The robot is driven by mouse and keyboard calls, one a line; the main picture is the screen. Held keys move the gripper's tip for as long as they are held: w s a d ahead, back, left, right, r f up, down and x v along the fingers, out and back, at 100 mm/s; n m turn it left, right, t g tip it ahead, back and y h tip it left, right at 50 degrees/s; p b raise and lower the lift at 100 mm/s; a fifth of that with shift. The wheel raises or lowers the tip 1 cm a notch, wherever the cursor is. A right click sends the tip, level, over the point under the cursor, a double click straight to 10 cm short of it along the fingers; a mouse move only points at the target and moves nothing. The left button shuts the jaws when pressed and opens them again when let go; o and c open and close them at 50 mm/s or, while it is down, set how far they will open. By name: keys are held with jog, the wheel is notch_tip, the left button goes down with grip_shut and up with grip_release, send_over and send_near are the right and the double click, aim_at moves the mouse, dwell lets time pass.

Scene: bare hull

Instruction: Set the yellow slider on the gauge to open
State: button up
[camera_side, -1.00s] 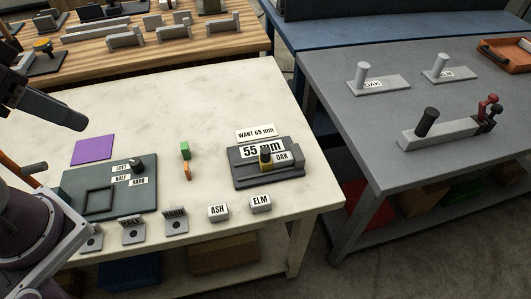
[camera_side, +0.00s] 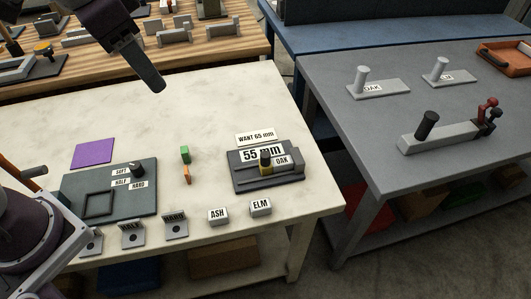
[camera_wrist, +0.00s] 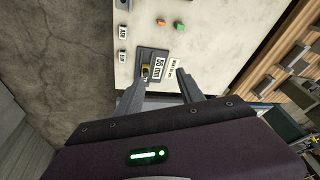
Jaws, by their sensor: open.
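The gauge (camera_side: 243,179) is a dark block at the right of the pale table, with a "55 mm" plate, an "OAK" label and a "WANT 65 mm" card (camera_side: 256,137) behind it. Its yellow slider (camera_side: 265,168) has a dark knob and sits near the middle of the gauge. The gauge (camera_wrist: 144,56) and yellow slider (camera_wrist: 146,71) also show in the wrist view, just beyond the fingers. My gripper (camera_side: 157,86) is in the air above the table's back, left of the gauge and apart from it. In the wrist view my gripper (camera_wrist: 160,88) is open and empty.
Blocks marked ASH (camera_side: 218,216) and ELM (camera_side: 260,207) stand in front of the gauge. A green block (camera_side: 185,154) and an orange piece (camera_side: 187,175) lie to its left. A dark board (camera_side: 110,203) holds a knob. The table's middle back is clear.

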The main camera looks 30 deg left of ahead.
jog(key=w+d+f+m+g, duration=0.25)
jog(key=w+d+f, duration=0.35)
jog(key=w+f, duration=0.3)
jog(key=m+g, duration=0.1)
jog(key=m, duration=0.3)
send_over(266, 154)
notch_tip(266, 154, down, 13)
jog(key=shift+r, duration=0.2)
notch_tip(266, 154, down, 7)
jog(key=shift+f, duration=0.1)
grip_shut()
